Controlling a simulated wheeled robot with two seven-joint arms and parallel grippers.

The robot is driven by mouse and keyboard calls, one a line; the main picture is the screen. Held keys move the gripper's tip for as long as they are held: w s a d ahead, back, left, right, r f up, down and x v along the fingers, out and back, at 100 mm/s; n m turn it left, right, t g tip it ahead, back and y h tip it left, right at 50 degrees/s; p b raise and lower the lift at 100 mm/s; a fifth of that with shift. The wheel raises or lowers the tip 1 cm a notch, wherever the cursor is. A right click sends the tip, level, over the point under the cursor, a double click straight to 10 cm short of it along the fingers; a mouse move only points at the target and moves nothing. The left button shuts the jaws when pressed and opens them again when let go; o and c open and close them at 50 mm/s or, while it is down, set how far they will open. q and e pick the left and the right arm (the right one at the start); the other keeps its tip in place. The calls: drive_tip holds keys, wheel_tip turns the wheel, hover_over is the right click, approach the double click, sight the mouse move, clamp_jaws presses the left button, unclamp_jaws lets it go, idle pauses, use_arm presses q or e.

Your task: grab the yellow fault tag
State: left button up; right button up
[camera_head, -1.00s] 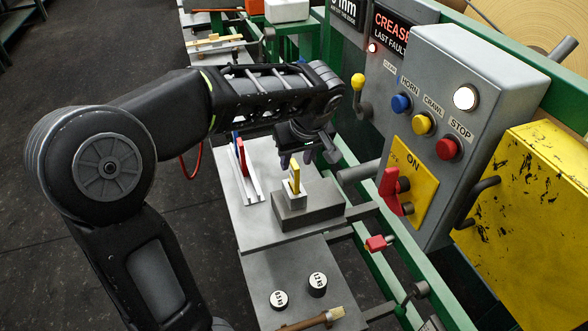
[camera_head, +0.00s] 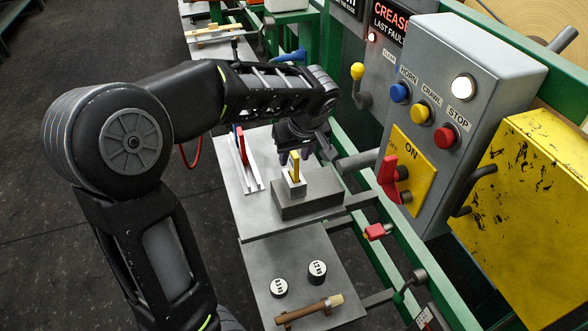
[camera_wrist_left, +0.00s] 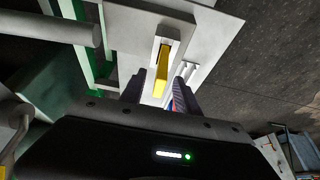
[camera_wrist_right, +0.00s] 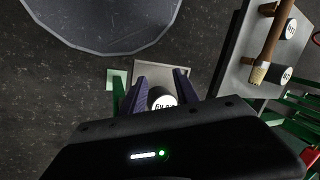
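The yellow fault tag (camera_head: 295,165) stands upright in a small pale holder (camera_head: 297,188) on a grey block (camera_head: 320,203). My left gripper (camera_head: 295,156) is beside and just above the tag in the head view. In the left wrist view the left gripper (camera_wrist_left: 160,82) is open and empty, and the tag (camera_wrist_left: 161,80) shows between its fingers, beyond the palm. My right gripper (camera_wrist_right: 158,76) is outside the head view. A white-topped weight (camera_wrist_right: 163,99) sits between its fingers in the right wrist view; whether they grip it is unclear.
Red and blue tags (camera_head: 241,148) stand in a white rack left of the block. Two weights (camera_head: 280,288) and a brush (camera_head: 310,311) lie on the nearer grey table. The control box (camera_head: 470,80) and green rail (camera_head: 408,259) bound the right side.

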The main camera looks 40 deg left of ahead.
use_arm(q)
drive_tip(key=p+x, duration=0.1)
drive_tip(key=x, duration=0.3)
drive_tip(key=shift+f, duration=0.25)
drive_tip(key=shift+c, duration=0.6)
clamp_jaws()
